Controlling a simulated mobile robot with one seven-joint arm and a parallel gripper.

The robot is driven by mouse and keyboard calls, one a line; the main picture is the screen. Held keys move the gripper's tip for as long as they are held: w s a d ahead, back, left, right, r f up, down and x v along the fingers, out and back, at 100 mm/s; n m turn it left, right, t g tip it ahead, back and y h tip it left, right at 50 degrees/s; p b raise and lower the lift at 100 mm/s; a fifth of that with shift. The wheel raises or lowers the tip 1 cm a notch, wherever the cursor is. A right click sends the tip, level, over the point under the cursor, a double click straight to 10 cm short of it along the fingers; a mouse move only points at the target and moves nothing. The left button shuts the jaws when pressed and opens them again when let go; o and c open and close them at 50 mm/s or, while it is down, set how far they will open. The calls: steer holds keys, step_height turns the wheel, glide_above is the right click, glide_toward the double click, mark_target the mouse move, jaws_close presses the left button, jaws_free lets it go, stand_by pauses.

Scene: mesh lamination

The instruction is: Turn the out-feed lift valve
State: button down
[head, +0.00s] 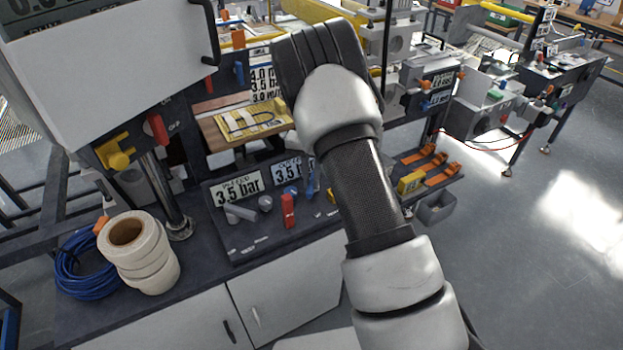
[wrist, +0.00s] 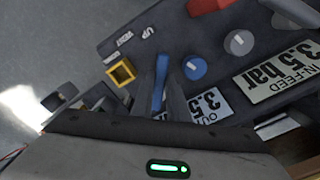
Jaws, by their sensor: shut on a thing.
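The out-feed lift valve is a blue lever (wrist: 160,84) on the dark control panel, beside the UP and VENT labels in the wrist view. My gripper (wrist: 160,95) is shut on this lever, with one grey finger on each side of it. In the head view the blue lever (head: 312,180) shows only in part beside my forearm, and my gripper's fingers are hidden there.
A red lever (head: 288,210) stands on the same panel, left of the blue one. A blue knob (wrist: 195,67) and a grey knob (wrist: 238,42) sit close to my fingers. The in-feed display (head: 238,188) reads 3.5 bar. White tape rolls (head: 150,265) stand at left.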

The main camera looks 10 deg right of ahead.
steer(key=shift+d+n, duration=0.1)
steer(key=shift+n, duration=0.2)
steer(key=n+b, duration=0.1)
steer(key=d+n+b, duration=0.1)
steer(key=n, duration=0.1)
steer(key=shift+s+d+f+n, duration=0.1)
steer(key=shift+s+n, duration=0.05)
steer(key=shift+n, duration=0.15)
steer(key=n, duration=0.1)
steer(key=d+n+b, duration=0.1)
steer(key=n, duration=0.3)
steer(key=shift+w+d+b, duration=0.2)
steer(key=shift+d+b, duration=0.15)
steer(key=n, duration=0.2)
steer(key=d+n, duration=0.1)
steer(key=n, duration=0.1)
steer(key=shift+w, duration=0.35)
steer(key=shift+w+d+n, duration=0.1)
steer(key=shift+w+n, duration=0.1)
steer(key=shift+n, duration=0.45)
steer(key=shift+w+d+n, duration=0.1)
steer(key=shift+w+n, duration=0.05)
steer(key=shift+n, duration=0.5)
steer(key=c, duration=1.7)
jaws_free()
steer(key=shift+r, duration=0.2)
step_height(320, 180, up, 17)
steer(key=shift+r+p, duration=0.15)
steer(key=shift+p, duration=0.2)
